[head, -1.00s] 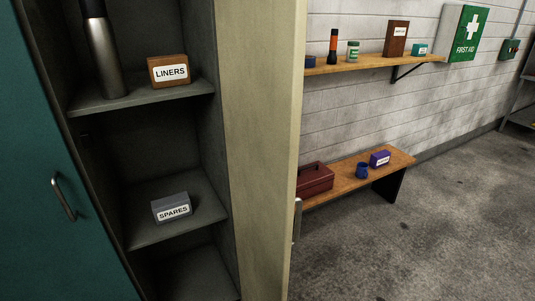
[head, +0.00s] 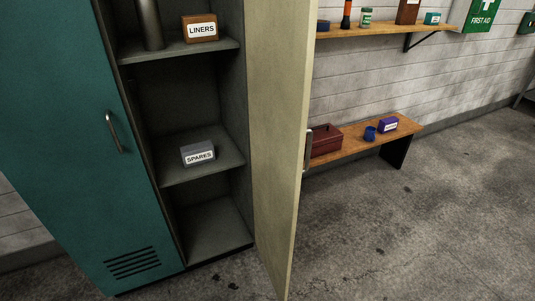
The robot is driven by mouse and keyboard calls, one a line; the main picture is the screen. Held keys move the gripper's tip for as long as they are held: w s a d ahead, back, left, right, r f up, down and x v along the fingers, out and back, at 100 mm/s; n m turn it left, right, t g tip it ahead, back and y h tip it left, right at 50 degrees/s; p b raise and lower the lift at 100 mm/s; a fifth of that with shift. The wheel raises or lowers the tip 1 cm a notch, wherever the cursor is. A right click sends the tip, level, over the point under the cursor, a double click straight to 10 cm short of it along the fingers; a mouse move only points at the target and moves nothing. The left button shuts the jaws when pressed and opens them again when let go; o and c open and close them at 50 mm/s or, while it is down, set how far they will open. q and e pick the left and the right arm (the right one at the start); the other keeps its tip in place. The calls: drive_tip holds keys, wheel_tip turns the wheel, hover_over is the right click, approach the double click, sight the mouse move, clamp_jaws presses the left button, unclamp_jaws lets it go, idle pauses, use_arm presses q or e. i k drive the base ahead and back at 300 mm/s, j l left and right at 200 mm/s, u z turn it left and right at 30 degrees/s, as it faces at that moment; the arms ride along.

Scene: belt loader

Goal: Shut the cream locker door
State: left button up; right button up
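The cream locker door (head: 275,130) stands wide open at the right side of its locker, seen from its inner face and free edge. Its handle (head: 308,148) shows at the free edge, on the outer side. The open locker's shelves are bare to view, with a LINERS box (head: 200,28) and a metal flask (head: 150,25) on the upper shelf and a SPARKS-labelled grey box (head: 197,154) on the lower one. Neither of my grippers is in view.
A shut teal locker door (head: 70,130) with a handle is at left. Behind the cream door, a wooden bench (head: 400,130) holds a dark red toolbox (head: 326,139), a blue cup and a purple box. A wall shelf (head: 390,32) is above. The concrete floor at right is clear.

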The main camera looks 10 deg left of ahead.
sight(280, 35)
drive_tip(key=k+u, duration=0.1)
drive_tip(key=u, duration=1.1)
drive_tip(key=l+u, duration=0.3)
drive_tip(key=l, duration=0.5)
drive_tip(key=i+l, duration=0.1)
drive_tip(key=l, duration=0.85)
drive_tip(key=i+l, duration=0.1)
drive_tip(key=l, duration=0.85)
